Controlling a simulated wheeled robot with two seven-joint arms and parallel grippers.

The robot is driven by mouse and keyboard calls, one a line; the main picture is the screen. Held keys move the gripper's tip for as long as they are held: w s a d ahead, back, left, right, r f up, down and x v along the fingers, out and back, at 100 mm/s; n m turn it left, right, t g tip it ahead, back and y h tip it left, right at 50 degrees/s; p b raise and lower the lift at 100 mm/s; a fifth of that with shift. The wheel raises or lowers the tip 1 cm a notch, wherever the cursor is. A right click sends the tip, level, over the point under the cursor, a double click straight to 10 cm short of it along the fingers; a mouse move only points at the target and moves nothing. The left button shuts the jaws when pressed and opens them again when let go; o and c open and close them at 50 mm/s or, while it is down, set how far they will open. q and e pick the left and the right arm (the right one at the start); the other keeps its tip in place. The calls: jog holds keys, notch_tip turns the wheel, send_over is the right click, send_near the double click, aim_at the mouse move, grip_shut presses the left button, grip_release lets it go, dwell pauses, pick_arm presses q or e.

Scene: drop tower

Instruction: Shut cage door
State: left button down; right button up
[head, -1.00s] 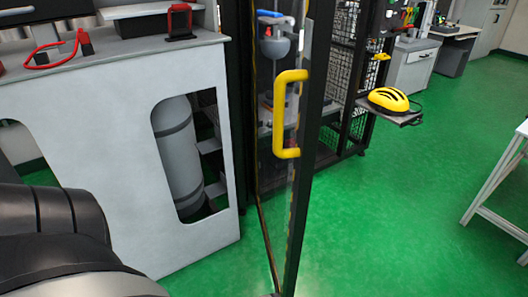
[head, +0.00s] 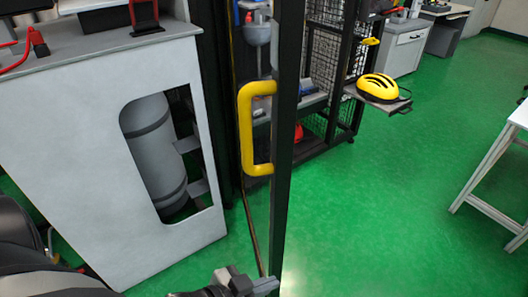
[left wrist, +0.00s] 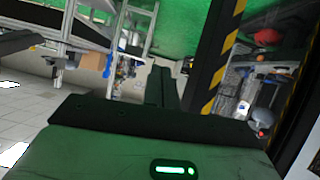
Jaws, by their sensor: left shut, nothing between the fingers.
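The cage door (head: 288,130) stands open, seen nearly edge-on in the head view, with a dark frame and a clear pane. Its yellow handle (head: 246,130) is on the left side of the frame. My left gripper (head: 262,286) is at the bottom of the head view, shut and empty, beside the lower part of the door frame and well below the handle. Whether it touches the frame is unclear. In the left wrist view, the shut fingers (left wrist: 160,88) point ahead, left of a yellow-and-black striped frame (left wrist: 225,60). My right gripper is out of view.
A grey cabinet (head: 90,150) with a cut-out showing a grey cylinder stands left of the door. A yellow helmet (head: 378,87) sits on a small shelf behind, right of the door. A white table (head: 495,160) stands at the right. Green floor between is clear.

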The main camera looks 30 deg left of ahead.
pick_arm(q)
jog(key=s+a+r+m+t+h+p, duration=0.1)
jog(key=s+a+r+m+h+p, duration=0.2)
jog(key=a+r, duration=0.5)
jog(key=m+h+p, duration=0.2)
jog(key=h, duration=0.2)
send_near(254, 172)
jog(key=a+f, duration=0.4)
jog(key=a, duration=0.1)
jog(key=shift+r+b+x, duration=0.15)
jog(key=shift+b+x, duration=0.65)
jog(key=shift+x, duration=2.7)
jog(key=shift+r+b+x, duration=0.15)
jog(key=shift+b+x, duration=0.65)
jog(key=shift+x, duration=2.7)
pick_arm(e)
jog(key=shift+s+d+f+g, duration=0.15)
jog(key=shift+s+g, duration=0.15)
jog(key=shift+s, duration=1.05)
pick_arm(q)
jog(key=shift+w+t, duration=0.1)
jog(key=shift+t, duration=0.2)
